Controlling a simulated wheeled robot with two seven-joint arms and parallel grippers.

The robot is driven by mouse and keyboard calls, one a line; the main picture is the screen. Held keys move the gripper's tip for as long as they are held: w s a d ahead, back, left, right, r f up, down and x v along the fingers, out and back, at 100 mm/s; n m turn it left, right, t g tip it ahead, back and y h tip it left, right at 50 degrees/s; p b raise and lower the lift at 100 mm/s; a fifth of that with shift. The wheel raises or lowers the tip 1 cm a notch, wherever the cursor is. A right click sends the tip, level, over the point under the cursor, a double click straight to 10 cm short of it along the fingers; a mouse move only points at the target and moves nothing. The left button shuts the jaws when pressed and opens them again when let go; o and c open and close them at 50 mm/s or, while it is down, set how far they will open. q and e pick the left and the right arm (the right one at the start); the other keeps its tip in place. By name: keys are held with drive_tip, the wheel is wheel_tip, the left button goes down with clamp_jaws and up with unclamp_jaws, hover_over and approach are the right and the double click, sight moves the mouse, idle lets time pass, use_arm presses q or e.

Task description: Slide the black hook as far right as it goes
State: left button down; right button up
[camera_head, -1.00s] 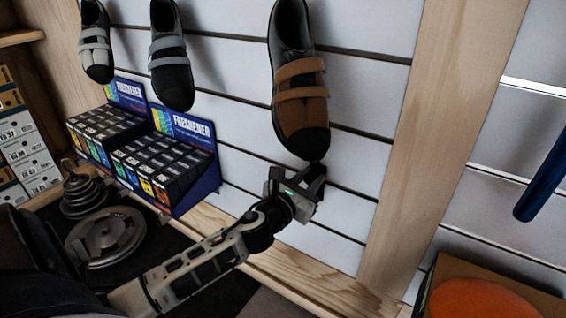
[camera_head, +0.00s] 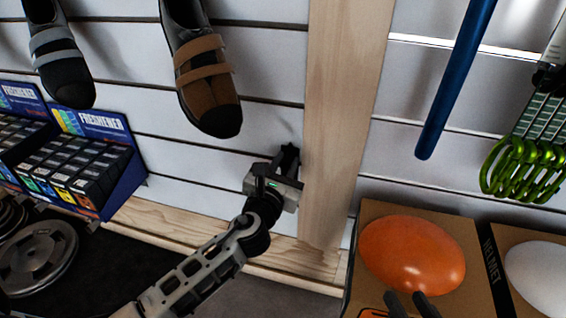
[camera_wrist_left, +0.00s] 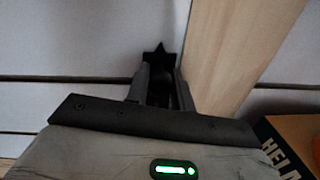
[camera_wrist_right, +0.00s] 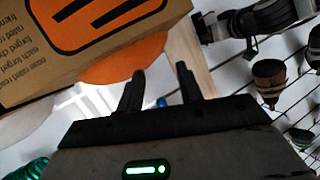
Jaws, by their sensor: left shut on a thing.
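The black hook (camera_wrist_left: 158,60), with a star-shaped end, is in the left wrist view against the white slatted wall. It is right beside the edge of the wooden post (camera_wrist_left: 232,50); whether it touches the post I cannot tell. My left gripper (camera_wrist_left: 160,85) is shut on the hook. In the head view my left gripper (camera_head: 284,165) is at the wall just left of the post, and its fingers largely hide the hook. My right gripper (camera_head: 412,303) is open and empty at the bottom of the head view, in front of the orange helmet's box.
A brown shoe (camera_head: 205,75) hangs up and left of my left gripper. An orange helmet (camera_head: 412,255) and a white helmet (camera_head: 540,272) are at the lower right. A blue tube (camera_head: 455,80) and green carabiners (camera_head: 525,168) hang right of the post. Boxed goods (camera_head: 85,165) stand left.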

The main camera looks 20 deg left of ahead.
use_arm(q)
drive_tip(key=c, duration=1.2)
unclamp_jaws()
drive_tip(key=shift+s, duration=0.1)
drive_tip(key=shift+s, duration=0.3)
drive_tip(key=s, duration=1.5)
drive_tip(key=shift+d, duration=0.45)
drive_tip(key=shift+s, duration=0.1)
